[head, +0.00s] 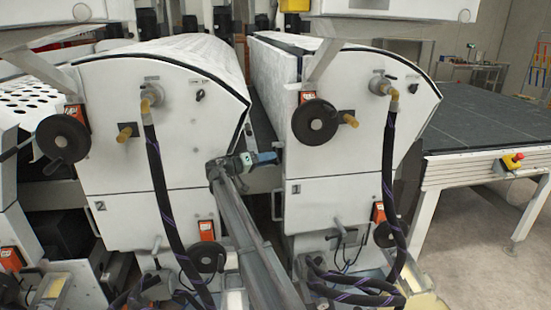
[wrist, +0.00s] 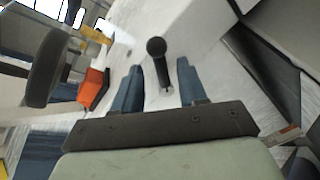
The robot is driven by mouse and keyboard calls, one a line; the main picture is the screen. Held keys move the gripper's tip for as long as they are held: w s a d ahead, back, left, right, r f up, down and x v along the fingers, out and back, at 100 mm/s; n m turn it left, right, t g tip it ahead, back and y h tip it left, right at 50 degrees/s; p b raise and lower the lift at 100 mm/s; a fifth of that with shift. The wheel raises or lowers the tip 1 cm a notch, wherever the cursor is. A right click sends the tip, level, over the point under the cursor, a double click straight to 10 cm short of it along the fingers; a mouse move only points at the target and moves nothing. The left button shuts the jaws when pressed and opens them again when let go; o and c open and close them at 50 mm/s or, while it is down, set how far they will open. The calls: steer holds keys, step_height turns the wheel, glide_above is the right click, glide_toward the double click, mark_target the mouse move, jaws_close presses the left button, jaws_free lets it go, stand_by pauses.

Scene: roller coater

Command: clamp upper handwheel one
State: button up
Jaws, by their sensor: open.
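The upper handwheel of unit one (head: 315,122) is a black disc on the white front panel marked 1, below an orange indicator (head: 307,97). In the wrist view the wheel (wrist: 47,67) appears nearly edge-on at left, with the orange indicator (wrist: 93,88) beside it. A black round-ended lever or knob (wrist: 157,47) on a short stem stands by the white panel, in line with the gap between my fingers. My gripper (head: 276,156) is left of panel one, below the wheel's height. Its blue fingers (wrist: 159,74) are open, with nothing clamped. I cannot tell whether they touch the knob.
A brass-coloured fitting (head: 350,120) sticks out right of the wheel. A black hose (head: 388,170) hangs down panel one. Unit two (head: 120,160), with its own upper wheel (head: 63,138), stands at left. A narrow gap separates the units. A lower wheel (head: 386,234) sits at lower right.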

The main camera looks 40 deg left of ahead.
steer(key=shift+x, duration=1.9)
steer(key=shift+c, duration=0.4)
jaws_close()
